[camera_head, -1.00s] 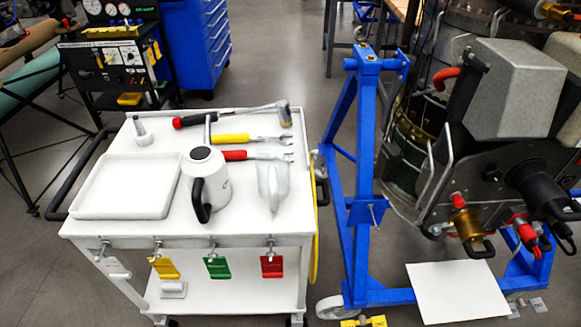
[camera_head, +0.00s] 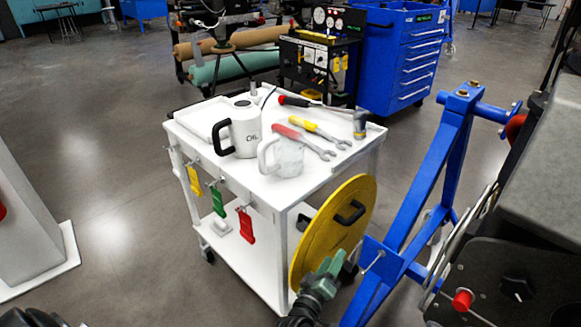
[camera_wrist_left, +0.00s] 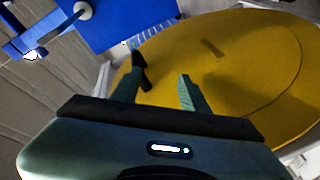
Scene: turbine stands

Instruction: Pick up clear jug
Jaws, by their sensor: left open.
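The clear jug (camera_head: 287,157) stands upright near the front corner of the white cart top (camera_head: 200,160) in the head view. It is pale and see-through, with its handle toward the left. My left gripper (camera_head: 337,263) is low beside the cart, below and to the right of the jug and clear of it. It is green, open and empty. In the left wrist view the two fingers of the gripper (camera_wrist_left: 160,85) are spread in front of the yellow disc (camera_wrist_left: 220,60); the jug is not visible there. My right gripper is not in view.
A white OIL jug (camera_head: 245,132) stands close behind the clear jug. Wrenches (camera_head: 310,130) and a hammer (camera_head: 358,122) lie behind. The yellow disc's dark handle (camera_head: 349,212) faces me beside the cart. A blue stand (camera_head: 435,185) is at right.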

